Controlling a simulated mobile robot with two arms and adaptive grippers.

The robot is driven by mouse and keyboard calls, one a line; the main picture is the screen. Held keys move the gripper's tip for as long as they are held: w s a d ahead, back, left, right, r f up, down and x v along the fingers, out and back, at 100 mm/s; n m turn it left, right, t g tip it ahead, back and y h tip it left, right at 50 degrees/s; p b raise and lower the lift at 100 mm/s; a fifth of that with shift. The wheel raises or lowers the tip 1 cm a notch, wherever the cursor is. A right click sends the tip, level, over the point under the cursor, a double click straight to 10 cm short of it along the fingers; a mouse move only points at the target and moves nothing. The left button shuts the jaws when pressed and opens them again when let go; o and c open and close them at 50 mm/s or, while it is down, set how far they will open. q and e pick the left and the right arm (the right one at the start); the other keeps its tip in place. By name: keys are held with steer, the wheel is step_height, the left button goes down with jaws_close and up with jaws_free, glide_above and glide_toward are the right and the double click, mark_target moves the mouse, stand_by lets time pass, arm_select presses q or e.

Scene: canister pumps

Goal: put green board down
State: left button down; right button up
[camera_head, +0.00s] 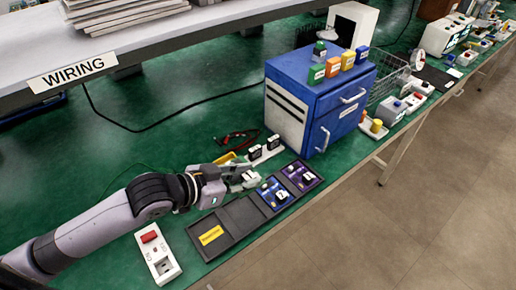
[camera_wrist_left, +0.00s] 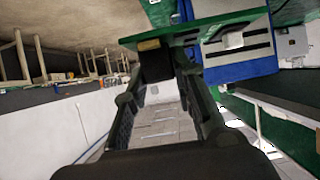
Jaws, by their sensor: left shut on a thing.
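My left gripper (camera_head: 240,175) is shut on the green board and holds it above the dark tray (camera_head: 236,217), near its back edge. In the left wrist view the green board (camera_wrist_left: 205,27) shows as a thin green plate across the tips of my left gripper (camera_wrist_left: 168,62). In the head view the board is small and mostly hidden by the fingers. My right gripper is not in view.
A red-and-white switch box (camera_head: 157,253) stands left of the tray. Small black-and-white devices (camera_head: 264,149) and a red-and-black cable (camera_head: 238,137) lie behind it. A blue cabinet (camera_head: 316,100) stands back right.

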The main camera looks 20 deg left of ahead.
arm_select(q)
steer(key=w+a+r+n+t+y, duration=0.1)
steer(key=w+a+r+n+y, duration=0.1)
steer(key=r, duration=0.6)
steer(key=w+a+r+n+t+y, duration=0.1)
steer(key=w+a+r+n+y, duration=0.2)
steer(key=r, duration=0.5)
steer(key=w+n+y, duration=0.1)
steer(key=n+y, duration=0.1)
steer(key=shift+w+r+n+t+y, duration=0.3)
steer(key=shift+w+r, duration=0.05)
steer(key=shift+r, duration=0.05)
steer(key=shift+d, duration=0.1)
